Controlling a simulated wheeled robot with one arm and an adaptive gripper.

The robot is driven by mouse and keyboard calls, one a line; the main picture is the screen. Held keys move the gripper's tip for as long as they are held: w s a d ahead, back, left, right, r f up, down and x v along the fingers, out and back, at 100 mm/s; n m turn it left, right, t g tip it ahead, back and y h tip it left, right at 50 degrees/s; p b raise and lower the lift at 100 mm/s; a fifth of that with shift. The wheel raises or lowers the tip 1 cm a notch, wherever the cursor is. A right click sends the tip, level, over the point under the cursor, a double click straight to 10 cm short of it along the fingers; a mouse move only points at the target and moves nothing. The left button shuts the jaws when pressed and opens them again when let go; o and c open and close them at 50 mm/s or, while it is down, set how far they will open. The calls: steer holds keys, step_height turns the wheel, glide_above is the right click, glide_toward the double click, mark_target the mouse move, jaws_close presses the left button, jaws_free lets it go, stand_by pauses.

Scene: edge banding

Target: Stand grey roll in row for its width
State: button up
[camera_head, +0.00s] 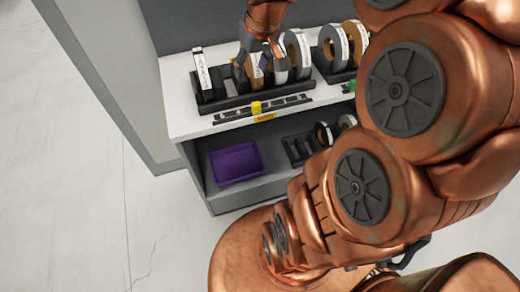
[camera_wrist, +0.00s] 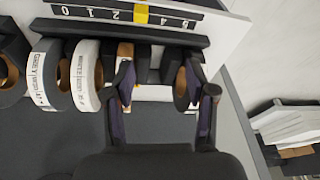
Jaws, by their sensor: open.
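My gripper (camera_wrist: 165,98) is open over the long black rack (camera_head: 232,101) on the top shelf, and it also shows in the head view (camera_head: 262,62). A grey roll with a white label (camera_wrist: 50,76) stands upright in the rack, left of the gripper in the wrist view; it appears as a pale ring in the head view (camera_head: 298,52). A white labelled roll (camera_wrist: 85,74) stands next to it. A brown roll (camera_wrist: 125,52) is at the left finger, partly hidden. A dark, brown-cored roll (camera_wrist: 182,88) is beside the right finger. Contact cannot be told.
A numbered strip with a yellow marker (camera_head: 256,108) lies before the rack. A second rack holds more rolls (camera_head: 333,47) at right. The lower shelf has a purple bin (camera_head: 236,163) and a small rack (camera_head: 300,147). Open floor lies left.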

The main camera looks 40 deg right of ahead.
steer(key=s+a+f+g, duration=0.2)
steer(key=s+a, duration=0.4)
steer(key=s, duration=0.4)
steer(key=s+a+f+n+g, duration=0.1)
steer(key=s+a+f+g, duration=0.1)
steer(key=s+a+f, duration=0.2)
steer(key=s+a, duration=0.3)
steer(key=s, duration=0.3)
steer(key=shift+s+a+g, duration=0.15)
steer(key=shift+s+g, duration=0.1)
steer(key=shift+g, duration=0.15)
